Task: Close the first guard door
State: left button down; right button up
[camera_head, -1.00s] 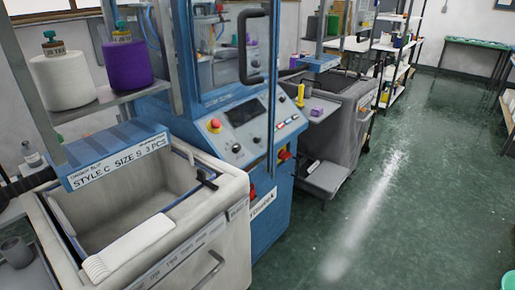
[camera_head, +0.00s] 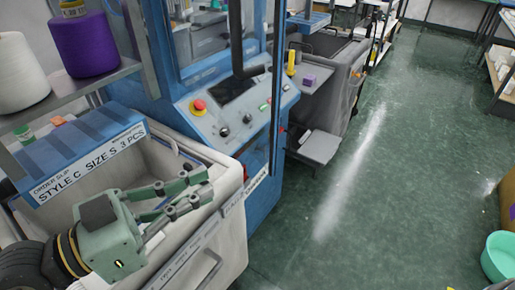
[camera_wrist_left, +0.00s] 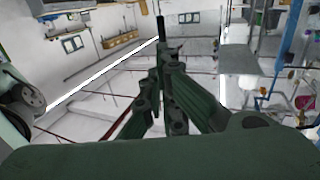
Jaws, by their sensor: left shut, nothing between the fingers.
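The guard door is a clear panel on the blue knitting machine (camera_head: 262,192), with a black handle (camera_head: 236,42) and a thin blue-grey edge post (camera_head: 277,90). The post hangs in front of the control panel, so the door appears to stand open; its hinge side is not clear. My left gripper (camera_head: 202,188) is green and comes in at the lower left, above the grey bin. It is shut and empty, apart from the door and handle, lower and to their left. Its closed fingers show in the left wrist view (camera_wrist_left: 171,58). My right gripper is not in view.
The grey bin (camera_head: 235,185) with the blue order-slip board (camera_head: 95,145) stands below my left gripper. A shelf holds white (camera_head: 18,75) and purple (camera_head: 90,45) yarn cones. The control panel has a red button (camera_head: 199,106). Green floor (camera_head: 400,170) is free at right, beside a teal bucket (camera_head: 497,258).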

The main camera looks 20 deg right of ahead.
aim_at(272, 153)
pick_arm(q)
jog(key=p+x, duration=0.2)
jog(key=x, duration=0.2)
jog(key=p+x, duration=0.2)
jog(key=x, duration=0.1)
jog(key=p+x, duration=0.2)
jog(key=x, duration=0.2)
jog(key=shift+w+d, duration=0.2)
jog(key=shift+w, duration=0.3)
jog(key=shift+d+f, duration=0.15)
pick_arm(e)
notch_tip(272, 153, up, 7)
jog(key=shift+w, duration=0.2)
